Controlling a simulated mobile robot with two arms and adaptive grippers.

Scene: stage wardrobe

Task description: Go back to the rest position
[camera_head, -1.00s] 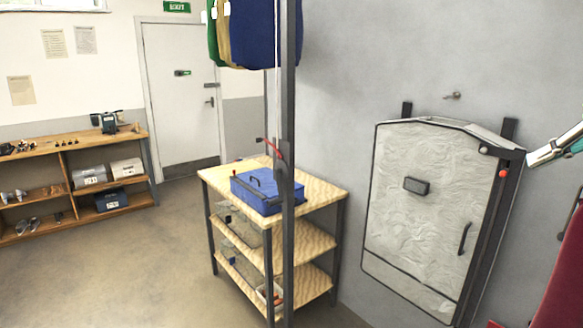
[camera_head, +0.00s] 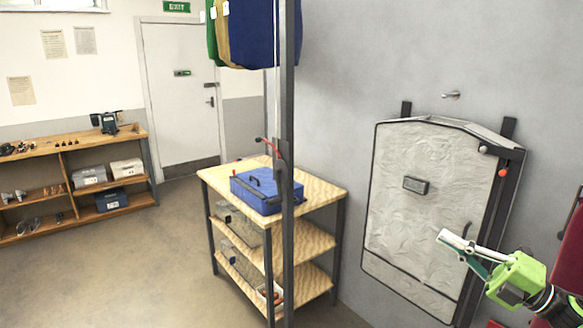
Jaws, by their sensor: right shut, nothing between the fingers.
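My right gripper (camera_head: 455,243) shows at the lower right, with its pale fingers and bright green body pointing left. It is shut and empty. The door looks closed. My left gripper is outside the view.
A wooden shelf table (camera_head: 325,194) with a blue box (camera_head: 262,191) stands left of the cabinet, behind a dark upright post (camera_head: 288,120). Hanging garments (camera_head: 262,35) are above it. A workbench (camera_head: 75,146) is at the far left. Floor is clear between.

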